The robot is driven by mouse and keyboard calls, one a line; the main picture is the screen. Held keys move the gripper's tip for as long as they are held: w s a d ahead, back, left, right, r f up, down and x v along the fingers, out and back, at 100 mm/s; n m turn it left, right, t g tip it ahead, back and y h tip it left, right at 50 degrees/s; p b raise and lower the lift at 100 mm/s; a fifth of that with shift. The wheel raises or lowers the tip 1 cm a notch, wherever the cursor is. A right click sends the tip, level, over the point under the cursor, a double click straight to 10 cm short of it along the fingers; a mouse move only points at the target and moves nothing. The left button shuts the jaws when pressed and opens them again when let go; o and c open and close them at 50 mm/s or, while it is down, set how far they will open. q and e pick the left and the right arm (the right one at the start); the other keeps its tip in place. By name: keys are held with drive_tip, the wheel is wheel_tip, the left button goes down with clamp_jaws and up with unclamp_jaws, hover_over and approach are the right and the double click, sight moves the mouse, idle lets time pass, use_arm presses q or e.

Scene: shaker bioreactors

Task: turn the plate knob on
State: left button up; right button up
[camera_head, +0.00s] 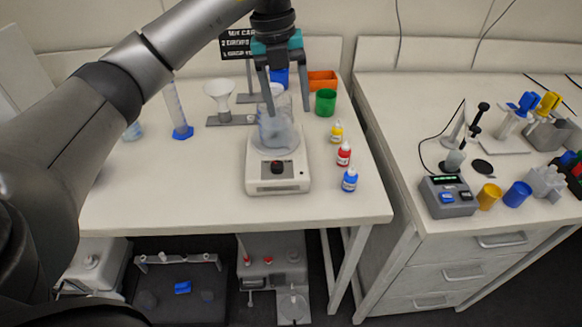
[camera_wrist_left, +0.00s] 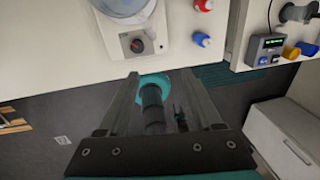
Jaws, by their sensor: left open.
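The hot plate (camera_head: 257,182) is a white box on the left table, with a glass beaker (camera_head: 276,130) standing on its round top. Its dark plate knob (camera_head: 278,167) is on the front face. In the left wrist view the knob (camera_wrist_left: 137,46) shows a red mark, beyond the fingertips. My left gripper (camera_head: 286,108) is open and empty, with its fingers pointing down around the beaker's area in the head view. In the left wrist view the gripper (camera_wrist_left: 160,76) is apart from the knob.
Yellow (camera_head: 337,132), red (camera_head: 344,154) and blue (camera_head: 350,180) bottles stand right of the plate. A green cup (camera_head: 325,102) and an orange tray (camera_head: 322,80) are behind. A funnel stand (camera_head: 218,95) and a cylinder (camera_head: 177,110) are left. The table front is clear.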

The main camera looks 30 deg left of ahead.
sight(277, 164)
use_arm(q)
drive_tip(key=shift+g+y, duration=0.3)
drive_tip(key=shift+y, duration=0.4)
drive_tip(key=f, duration=0.5)
drive_tip(key=a+f+b, duration=0.1)
drive_tip(key=f, duration=0.4)
drive_tip(key=s+a+f, duration=0.1)
drive_tip(key=f, duration=0.4)
drive_tip(key=shift+a+f, duration=0.15)
drive_tip(key=shift+f, duration=0.1)
drive_tip(key=shift+c, duration=0.4)
clamp_jaws()
